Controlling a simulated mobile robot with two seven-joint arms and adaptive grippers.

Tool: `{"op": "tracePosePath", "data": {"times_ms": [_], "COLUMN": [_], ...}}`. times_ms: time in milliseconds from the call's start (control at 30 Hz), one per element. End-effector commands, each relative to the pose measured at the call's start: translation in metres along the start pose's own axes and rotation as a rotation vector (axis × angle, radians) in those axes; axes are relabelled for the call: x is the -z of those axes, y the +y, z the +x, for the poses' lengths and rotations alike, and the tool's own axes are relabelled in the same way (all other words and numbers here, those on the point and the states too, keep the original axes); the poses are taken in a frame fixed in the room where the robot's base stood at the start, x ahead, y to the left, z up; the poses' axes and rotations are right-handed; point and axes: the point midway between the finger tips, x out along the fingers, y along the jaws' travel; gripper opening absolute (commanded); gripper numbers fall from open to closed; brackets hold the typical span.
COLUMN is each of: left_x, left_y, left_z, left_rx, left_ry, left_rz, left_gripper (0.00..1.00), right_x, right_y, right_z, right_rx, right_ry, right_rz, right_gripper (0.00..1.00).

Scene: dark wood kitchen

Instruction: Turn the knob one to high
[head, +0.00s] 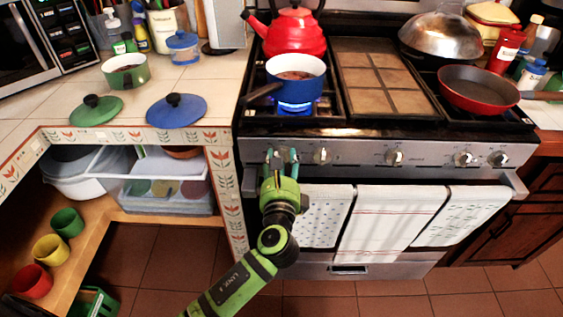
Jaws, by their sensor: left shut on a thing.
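The stove's control panel (360,153) runs along its front with a row of silver knobs. My left gripper (281,157) is at the left end of the panel, its fingers closed around the leftmost knob, which they mostly hide. I cannot read the angle of that knob. The knob beside it on the right (322,155) is uncovered. A blue flame (295,107) burns under a blue pot (296,80) on the front left burner. My right gripper is not in view.
A red kettle (294,34) stands behind the pot. A red pan (479,88) and a lidded wok (440,36) are on the right burners. Towels (388,220) hang on the oven handle. The counter on the left holds a green pot (126,76) and loose lids.

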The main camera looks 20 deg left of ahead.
Motion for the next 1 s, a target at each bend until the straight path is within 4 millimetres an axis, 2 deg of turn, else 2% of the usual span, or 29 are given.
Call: {"op": "tracePosePath", "data": {"times_ms": [400,667,933,967,1000], "left_x": [-0.003,-0.004,-0.004,-0.004,-0.004], "left_y": [-0.001,-0.001,-0.001,-0.001,-0.001], "left_z": [0.001,0.001,0.001,0.001,0.001], "left_rx": [0.002,0.002,0.003,0.003,0.003], "left_ry": [-0.008,-0.009,-0.009,-0.009,-0.010], "left_rz": [-0.196,-0.222,-0.222,-0.222,-0.222], "left_gripper": [0.13,0.13,0.13,0.50,0.66], "right_x": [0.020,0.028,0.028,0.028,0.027], "right_y": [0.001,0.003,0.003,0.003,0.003], "right_z": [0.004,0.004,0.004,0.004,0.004], "right_rx": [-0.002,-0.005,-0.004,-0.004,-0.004], "right_ry": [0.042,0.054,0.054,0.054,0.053], "right_rz": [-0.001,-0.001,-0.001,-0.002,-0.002], "right_gripper": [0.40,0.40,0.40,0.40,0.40]}}
